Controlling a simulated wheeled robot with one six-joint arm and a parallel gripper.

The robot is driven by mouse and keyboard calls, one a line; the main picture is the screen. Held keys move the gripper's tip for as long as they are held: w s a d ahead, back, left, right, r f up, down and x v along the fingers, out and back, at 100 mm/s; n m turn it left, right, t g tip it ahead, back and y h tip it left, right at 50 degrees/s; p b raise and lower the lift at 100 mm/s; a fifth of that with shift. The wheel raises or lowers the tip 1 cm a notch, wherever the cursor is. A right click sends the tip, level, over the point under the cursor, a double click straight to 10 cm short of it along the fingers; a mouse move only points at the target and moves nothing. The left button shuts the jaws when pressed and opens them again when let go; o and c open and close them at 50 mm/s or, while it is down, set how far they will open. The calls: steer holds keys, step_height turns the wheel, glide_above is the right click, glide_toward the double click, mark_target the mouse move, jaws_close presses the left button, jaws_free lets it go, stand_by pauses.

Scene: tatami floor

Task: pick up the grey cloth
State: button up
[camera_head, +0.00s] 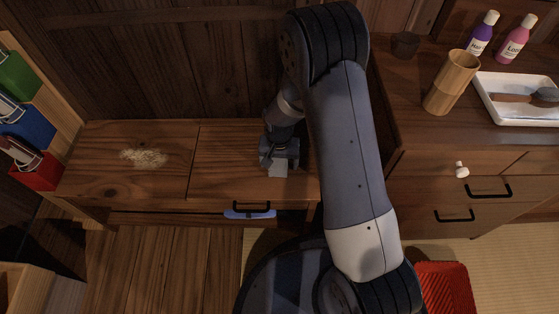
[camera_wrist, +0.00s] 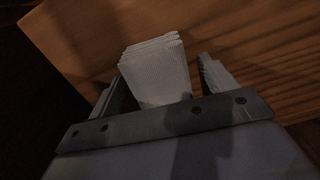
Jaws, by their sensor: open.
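The grey cloth (camera_head: 278,171) is a small, pale folded piece on the right part of the low wooden bench, partly covered by my gripper in the head view. In the wrist view the cloth (camera_wrist: 158,70) shows as a layered stack with a fine weave. My gripper (camera_head: 280,158) points down over it from behind. In the wrist view the jaws are open with the cloth between them, closer to the left finger. A gap shows between the cloth and the right finger. Whether the left finger touches it is hard to tell.
Pale crumbs (camera_head: 144,158) lie on the bench's left part. A black handle (camera_head: 250,205) with a blue strip (camera_head: 249,214) is on the bench front. To the right, a cabinet holds a wooden cup (camera_head: 452,82), bottles and a white tray (camera_head: 487,98). Coloured bins stand left.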

mark_target(279, 160)
steer(key=shift+c, duration=0.4)
steer(key=c, duration=1)
step_height(279, 160, up, 10)
steer(key=p, duration=0.3)
steer(key=shift+p, duration=0.35)
steer(key=o, duration=0.4)
steer(key=shift+c, duration=1.3)
steer(key=shift+a, duration=0.1)
